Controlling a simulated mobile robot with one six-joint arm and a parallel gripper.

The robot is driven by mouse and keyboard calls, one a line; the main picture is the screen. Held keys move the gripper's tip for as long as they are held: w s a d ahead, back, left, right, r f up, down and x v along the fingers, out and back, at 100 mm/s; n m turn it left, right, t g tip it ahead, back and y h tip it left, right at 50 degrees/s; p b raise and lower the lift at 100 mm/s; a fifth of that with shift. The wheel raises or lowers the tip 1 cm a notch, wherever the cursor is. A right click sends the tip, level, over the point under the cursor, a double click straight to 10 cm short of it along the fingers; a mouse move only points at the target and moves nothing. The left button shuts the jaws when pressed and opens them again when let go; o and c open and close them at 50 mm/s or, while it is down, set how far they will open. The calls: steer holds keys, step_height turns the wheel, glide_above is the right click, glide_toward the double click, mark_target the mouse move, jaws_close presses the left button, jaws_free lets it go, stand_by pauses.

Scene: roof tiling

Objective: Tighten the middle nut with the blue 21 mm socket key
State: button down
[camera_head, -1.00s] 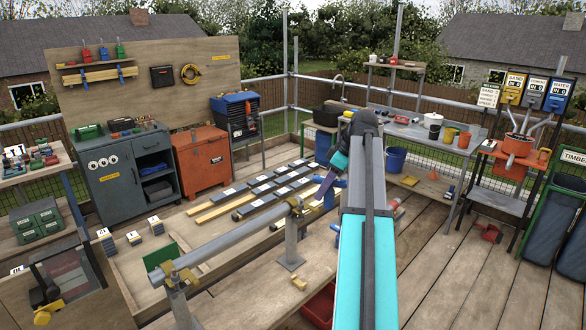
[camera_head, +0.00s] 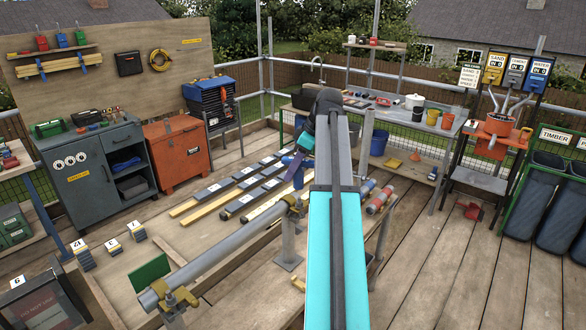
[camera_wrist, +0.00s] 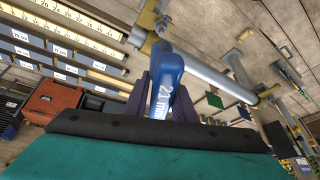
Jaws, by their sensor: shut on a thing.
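My gripper (camera_wrist: 163,98) is shut on the blue socket key (camera_wrist: 168,72), marked "21 mm", between its purple fingers. In the head view the blue key (camera_head: 293,163) and a purple finger show just above a brass clamp (camera_head: 291,204) at the far end of a grey pipe (camera_head: 225,252). In the wrist view the key's far end overlaps a brass clamp (camera_wrist: 146,24); I cannot tell whether they touch. Another brass clamp (camera_head: 177,299) holds the pipe's near end. The middle nut cannot be made out clearly.
A green plate (camera_head: 149,270) stands beside the pipe. Dark labelled strips (camera_head: 232,203) and timber lie on the deck behind. A red cylinder (camera_head: 378,201) lies right of my arm. A grey cabinet (camera_head: 98,175) and an orange box (camera_head: 178,152) stand at left. Deck boards at right are mostly clear.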

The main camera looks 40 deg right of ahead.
steer(key=shift+s+d, duration=0.1)
steer(key=shift+s, duration=0.05)
steer(key=shift+f, duration=0.2)
steer(key=shift+f, duration=0.1)
steer(key=shift+f+b, duration=0.35)
steer(key=shift+b, duration=0.05)
